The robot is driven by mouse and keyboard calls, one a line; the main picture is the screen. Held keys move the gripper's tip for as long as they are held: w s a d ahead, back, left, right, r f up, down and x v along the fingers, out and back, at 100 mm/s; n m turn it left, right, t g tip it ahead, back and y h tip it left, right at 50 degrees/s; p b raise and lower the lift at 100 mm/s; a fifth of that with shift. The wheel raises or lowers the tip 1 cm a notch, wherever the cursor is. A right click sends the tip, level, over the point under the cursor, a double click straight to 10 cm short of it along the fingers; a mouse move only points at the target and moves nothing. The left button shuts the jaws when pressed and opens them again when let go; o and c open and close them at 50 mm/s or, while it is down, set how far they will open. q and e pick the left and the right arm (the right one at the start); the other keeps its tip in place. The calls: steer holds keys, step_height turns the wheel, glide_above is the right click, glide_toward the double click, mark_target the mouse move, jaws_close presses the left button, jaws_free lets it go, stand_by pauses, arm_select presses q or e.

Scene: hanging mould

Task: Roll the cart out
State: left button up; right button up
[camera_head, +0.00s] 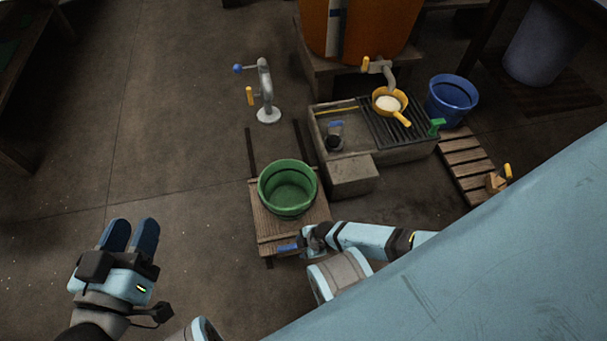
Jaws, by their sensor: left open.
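The cart (262,224) is a low wooden slatted platform in the middle of the head view. A green bucket (288,187) stands upright on it and looks empty. Two dark rails (250,150) run back from the cart across the floor. My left gripper (130,228) is at the lower left, open and empty, well apart from the cart. My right gripper (291,247) is at the cart's front edge, its blue fingers low against or just over the wood. I cannot tell whether it touches or grips the edge.
A stone sink (392,152) with a grate stands behind right, with a yellow ladle (402,116) under the tap of an orange barrel (360,25). A stone block (352,176) is close to the cart's right. A grey standpipe (266,92) stands behind. The floor left is clear.

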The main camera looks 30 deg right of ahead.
steer(key=shift+w, duration=0.1)
steer(key=shift+d+r, duration=0.1)
steer(key=shift+r, duration=0.2)
arm_select(q)
step_height(320, 180, up, 10)
steer(key=n+t+p, duration=0.1)
steer(key=t+p, duration=0.3)
steer(key=p, duration=0.3)
steer(key=shift+s+a, duration=0.2)
steer(key=shift+a, duration=0.2)
arm_select(e)
steer(key=v, duration=1.3)
steer(key=shift+r, duration=0.1)
